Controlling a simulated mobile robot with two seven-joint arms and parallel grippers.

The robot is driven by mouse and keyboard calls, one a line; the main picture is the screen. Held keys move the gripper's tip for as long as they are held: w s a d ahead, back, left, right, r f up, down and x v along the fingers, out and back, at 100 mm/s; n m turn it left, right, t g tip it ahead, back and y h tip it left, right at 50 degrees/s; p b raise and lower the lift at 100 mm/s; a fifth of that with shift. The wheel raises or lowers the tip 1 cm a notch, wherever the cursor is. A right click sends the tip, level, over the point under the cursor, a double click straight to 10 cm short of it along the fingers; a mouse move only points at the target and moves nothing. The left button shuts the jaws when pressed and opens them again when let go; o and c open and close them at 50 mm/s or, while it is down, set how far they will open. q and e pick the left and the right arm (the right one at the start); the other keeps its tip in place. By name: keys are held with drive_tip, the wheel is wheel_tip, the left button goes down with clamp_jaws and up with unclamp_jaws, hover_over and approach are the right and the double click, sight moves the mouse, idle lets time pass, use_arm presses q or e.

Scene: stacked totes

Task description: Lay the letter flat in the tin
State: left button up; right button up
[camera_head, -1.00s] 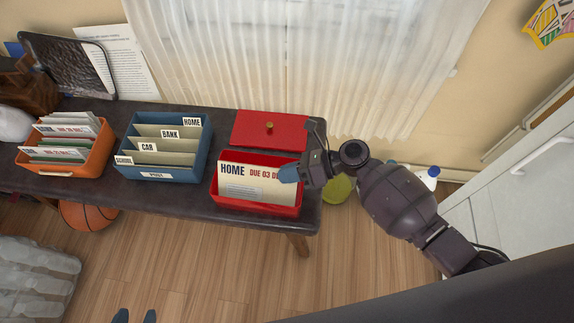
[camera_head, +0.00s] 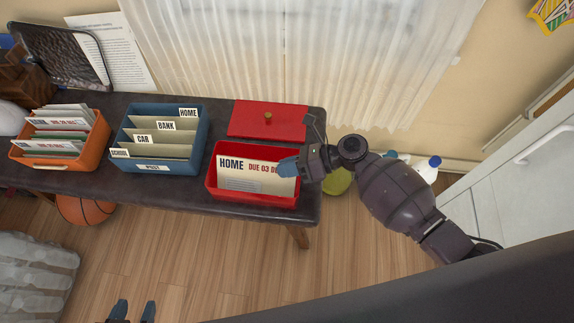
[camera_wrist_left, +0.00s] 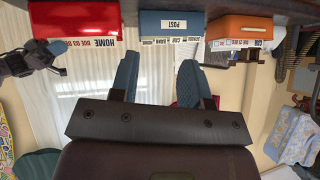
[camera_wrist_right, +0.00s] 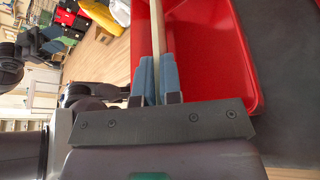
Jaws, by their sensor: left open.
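The cream letter (camera_head: 240,176), marked HOME and DUE 03, stands on its long edge, tilted, at the open red tin (camera_head: 212,181). My right gripper (camera_head: 289,167) is shut on the letter's right end; in the right wrist view its fingers (camera_wrist_right: 156,82) pinch the letter (camera_wrist_right: 157,28), seen edge-on, beside the tin's red inside (camera_wrist_right: 205,50). Whether the letter's lower edge touches the tin floor is hidden. My left gripper (camera_head: 132,311) is open and empty at the bottom of the head view, its fingers (camera_wrist_left: 158,82) apart in the left wrist view.
The tin's red lid (camera_head: 267,122) lies behind it on the dark bench (camera_head: 222,120). Left of the tin stand a blue POST sorter (camera_head: 153,168) with tabbed compartments and an orange box (camera_head: 47,161) of letters. A basketball (camera_head: 86,208) is below the bench.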

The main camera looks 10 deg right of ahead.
drive_tip(key=shift+s+d+f, duration=0.2)
drive_tip(key=shift+s+f, duration=0.05)
drive_tip(key=shift+f, duration=0.15)
drive_tip(key=shift+s+d+f, duration=0.15)
drive_tip(key=shift+s+f, duration=0.05)
drive_tip(key=shift+f, duration=0.2)
use_arm(q)
drive_tip(key=s+p, duration=0.1)
drive_tip(key=p, duration=0.1)
drive_tip(key=shift+a+f+n+p, duration=0.1)
drive_tip(key=shift+a+n+p, duration=0.25)
drive_tip(key=shift+n, duration=0.05)
use_arm(e)
drive_tip(key=shift+o, duration=0.9)
drive_tip(key=w+r+v, duration=0.1)
drive_tip(key=v, duration=0.9)
drive_tip(key=shift+r, duration=0.4)
use_arm(q)
drive_tip(key=shift+s, duration=0.1)
use_arm(e)
drive_tip(key=shift+s, duration=0.15)
